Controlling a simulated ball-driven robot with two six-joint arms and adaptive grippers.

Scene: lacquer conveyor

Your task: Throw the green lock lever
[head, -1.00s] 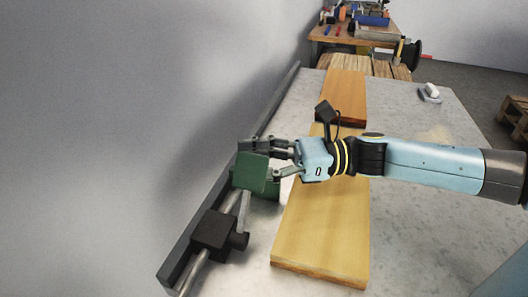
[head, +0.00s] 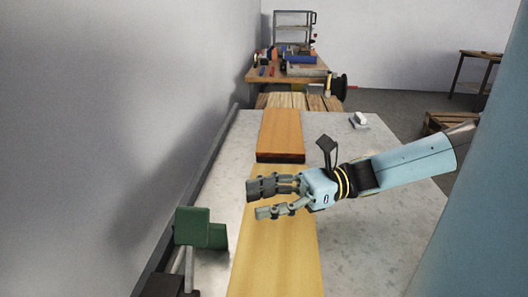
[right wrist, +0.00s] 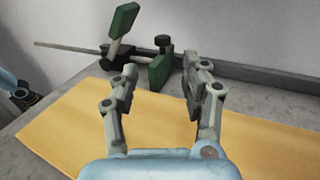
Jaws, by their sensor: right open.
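The green lock lever (head: 192,226) stands beside the wall-side rail at lower left in the head view. In the right wrist view its green handle (right wrist: 124,18) sticks up tilted on a pale arm from a dark clamp. A green block (right wrist: 160,72) is beside the clamp; it also shows in the head view (head: 218,237). My right gripper (head: 262,199) is open and empty above the pale board, to the right of the lever and apart from it. Its two fingers (right wrist: 156,88) are spread in the right wrist view. Part of what seems my left gripper (right wrist: 24,98) shows at the left edge, its jaws unclear.
A pale yellow board (head: 275,265) lies under my right gripper, with an orange board (head: 281,130) beyond it on the grey table (head: 375,230). A dark rail (head: 200,190) runs along the wall. A small white object (head: 360,120) sits at the far right of the table.

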